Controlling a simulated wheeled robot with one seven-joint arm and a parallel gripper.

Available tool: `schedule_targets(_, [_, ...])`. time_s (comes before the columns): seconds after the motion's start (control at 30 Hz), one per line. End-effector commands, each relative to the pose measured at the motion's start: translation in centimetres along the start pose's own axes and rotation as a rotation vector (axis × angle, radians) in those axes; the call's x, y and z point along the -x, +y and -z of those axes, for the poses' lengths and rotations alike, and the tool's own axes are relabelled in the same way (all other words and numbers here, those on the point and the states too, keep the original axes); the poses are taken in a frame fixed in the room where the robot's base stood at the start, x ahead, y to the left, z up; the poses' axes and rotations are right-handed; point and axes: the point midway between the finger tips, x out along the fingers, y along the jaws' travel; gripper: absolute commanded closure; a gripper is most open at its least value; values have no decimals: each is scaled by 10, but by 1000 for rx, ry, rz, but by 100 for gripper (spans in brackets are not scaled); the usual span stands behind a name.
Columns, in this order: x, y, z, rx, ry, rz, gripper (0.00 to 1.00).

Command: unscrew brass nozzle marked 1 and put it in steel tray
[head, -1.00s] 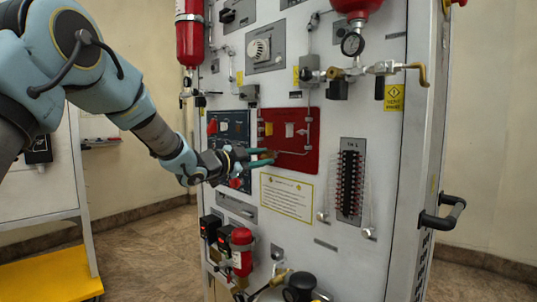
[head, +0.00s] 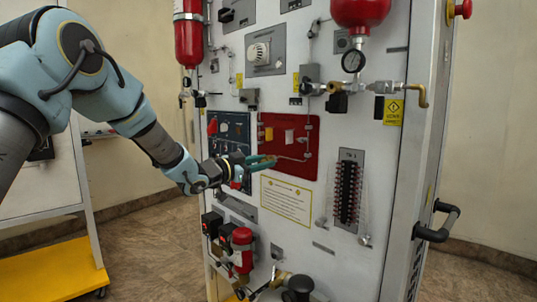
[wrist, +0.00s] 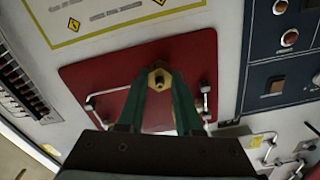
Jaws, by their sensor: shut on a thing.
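The brass nozzle (wrist: 158,78) is a small hex piece with a dark centre, in the middle of the wrist view. My gripper (wrist: 158,84) has green fingers closed on it from both sides. The red panel (wrist: 100,72) is behind it. In the head view my gripper (head: 270,162) is at the lower left part of the red panel (head: 300,165), and its fingers hide most of the nozzle. I cannot tell whether the nozzle is still seated in the panel. No number is readable on it. I cannot make out the steel tray.
Metal tubes and fittings (wrist: 205,92) stick out from the red panel. A dark blue switch panel (head: 236,128) is to the left in the head view. A red gauge assembly (head: 242,245) and black knob (head: 300,285) stand out below. A yellow-based cart (head: 55,275) is at left.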

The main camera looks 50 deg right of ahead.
Motion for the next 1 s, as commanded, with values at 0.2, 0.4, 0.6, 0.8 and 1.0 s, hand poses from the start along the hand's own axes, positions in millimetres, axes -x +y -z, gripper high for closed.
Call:
schedule_targets(0.2, [0, 0, 0, 65, 0, 0, 100])
schedule_targets(0.4, [0, 0, 0, 63, 0, 1, 100])
schedule_targets(0.6, [0, -1, 2, 129, -1, 1, 100])
schedule_targets(0.8, [0, 0, -1, 163, -1, 1, 100])
schedule_targets(1.0, [0, 0, -1, 162, -1, 1, 51])
